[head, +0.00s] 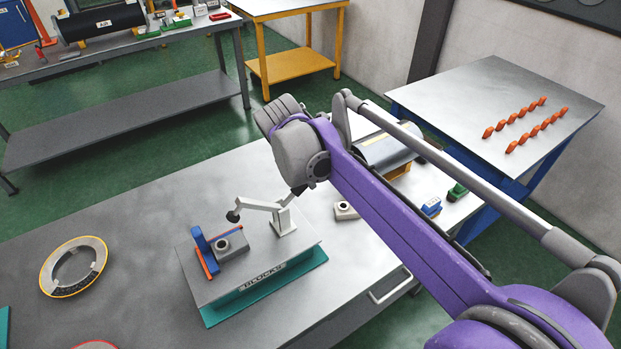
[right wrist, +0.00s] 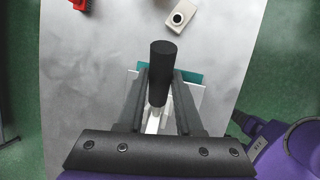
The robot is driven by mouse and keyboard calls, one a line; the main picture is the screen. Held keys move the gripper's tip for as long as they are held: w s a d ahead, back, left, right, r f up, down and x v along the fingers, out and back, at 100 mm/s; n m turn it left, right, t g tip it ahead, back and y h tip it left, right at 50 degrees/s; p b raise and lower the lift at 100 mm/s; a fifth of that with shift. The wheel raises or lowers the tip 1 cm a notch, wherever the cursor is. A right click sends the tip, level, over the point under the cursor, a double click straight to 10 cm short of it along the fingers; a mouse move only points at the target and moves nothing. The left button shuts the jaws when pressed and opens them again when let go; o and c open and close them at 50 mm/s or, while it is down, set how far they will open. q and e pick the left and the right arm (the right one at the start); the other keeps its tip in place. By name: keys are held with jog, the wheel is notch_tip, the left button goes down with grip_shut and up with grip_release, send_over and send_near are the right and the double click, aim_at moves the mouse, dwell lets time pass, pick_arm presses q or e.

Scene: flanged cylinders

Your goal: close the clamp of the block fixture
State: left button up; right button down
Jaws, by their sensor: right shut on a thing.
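The block fixture (head: 213,290) stands on the grey table in the head view, with a "BLOCKS" label and a teal base. A grey block (head: 231,246) with a round hole sits on it against blue and red stops. The white clamp (head: 283,221) stands at its right. The clamp's arm reaches left, and its dark pad (head: 233,216) shows apart from the block, seemingly above it. My right gripper (right wrist: 160,88) is shut on the clamp's black handle (right wrist: 159,62). In the head view the wrist hides the fingers and most of the handle. My left gripper is not in view.
A ring (head: 74,267) lies at the table's left. Another holed block (head: 345,210) stands right of the clamp, near blue and green pieces. A second table (head: 480,90) with several orange pieces is at the right. The table left of the fixture is mostly clear.

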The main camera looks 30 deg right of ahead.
jog(key=shift+a+r+h, duration=0.5)
jog(key=shift+a+h, duration=0.3)
jog(key=shift+h, duration=0.2)
jog(key=shift+a+r+n+t+h+b, duration=0.35)
jog(key=shift+a+h+b, duration=0.25)
jog(key=shift+h, duration=0.3)
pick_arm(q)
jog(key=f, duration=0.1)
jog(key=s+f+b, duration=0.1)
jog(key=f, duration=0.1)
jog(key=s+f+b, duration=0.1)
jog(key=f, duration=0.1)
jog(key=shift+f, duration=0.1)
pick_arm(e)
jog(key=a+h, duration=0.2)
jog(key=a+r+h, duration=0.1)
jog(key=h, duration=0.1)
jog(key=shift+s+a+r+t, duration=0.15)
jog(key=shift+s+a+t, duration=0.1)
jog(key=shift+a, duration=0.1)
pick_arm(q)
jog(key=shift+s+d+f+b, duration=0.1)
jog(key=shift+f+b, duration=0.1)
jog(key=shift+b, duration=0.15)
pick_arm(e)
jog(key=shift+a+h, duration=0.1)
jog(key=shift+h, duration=0.2)
jog(key=shift+r, duration=0.1)
